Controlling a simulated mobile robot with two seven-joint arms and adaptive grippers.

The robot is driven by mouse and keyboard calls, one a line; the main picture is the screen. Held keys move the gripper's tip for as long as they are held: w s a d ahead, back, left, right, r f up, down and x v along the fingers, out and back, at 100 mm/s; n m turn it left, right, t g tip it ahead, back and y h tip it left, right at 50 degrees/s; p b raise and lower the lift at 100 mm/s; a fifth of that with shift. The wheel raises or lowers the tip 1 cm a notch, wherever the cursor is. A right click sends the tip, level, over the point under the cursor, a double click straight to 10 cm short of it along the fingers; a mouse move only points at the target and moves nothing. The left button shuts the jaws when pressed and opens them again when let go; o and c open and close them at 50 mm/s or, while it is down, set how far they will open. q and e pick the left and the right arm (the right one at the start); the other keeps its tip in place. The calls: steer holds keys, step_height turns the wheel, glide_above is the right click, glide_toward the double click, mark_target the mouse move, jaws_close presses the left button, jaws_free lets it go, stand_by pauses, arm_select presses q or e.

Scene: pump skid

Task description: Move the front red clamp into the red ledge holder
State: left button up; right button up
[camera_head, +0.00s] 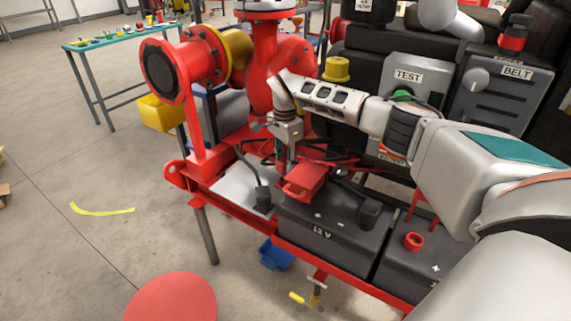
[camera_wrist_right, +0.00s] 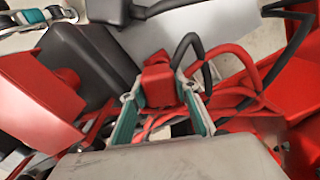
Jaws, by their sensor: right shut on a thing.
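In the right wrist view a red clamp (camera_wrist_right: 160,82) sits between the green-padded fingers of my right gripper (camera_wrist_right: 160,100), which is shut on it. Red and black cables run beside it. In the head view my right gripper (camera_head: 285,155) points down above the skid's front tray, just behind a red box-shaped piece (camera_head: 305,182) at the corner of the 12 V battery (camera_head: 320,222). The held clamp is mostly hidden there. I cannot tell which red part is the ledge holder. My left gripper is out of view.
A black clamp (camera_head: 263,197) with a cable stands on the pale plate (camera_head: 235,190); another black clamp (camera_head: 368,212) is on the battery. A red ring (camera_head: 413,241) sits on the right battery. Red pump pipes (camera_head: 265,65) rise behind. Loose cables crowd the gripper.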

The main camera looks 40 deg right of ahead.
stand_by(0.7)
stand_by(0.3)
steer(key=shift+f, duration=0.4)
steer(key=shift+f, duration=0.7)
stand_by(0.3)
steer(key=shift+f+b, duration=0.3)
steer(key=shift+f, duration=0.35)
steer(key=o, duration=1.4)
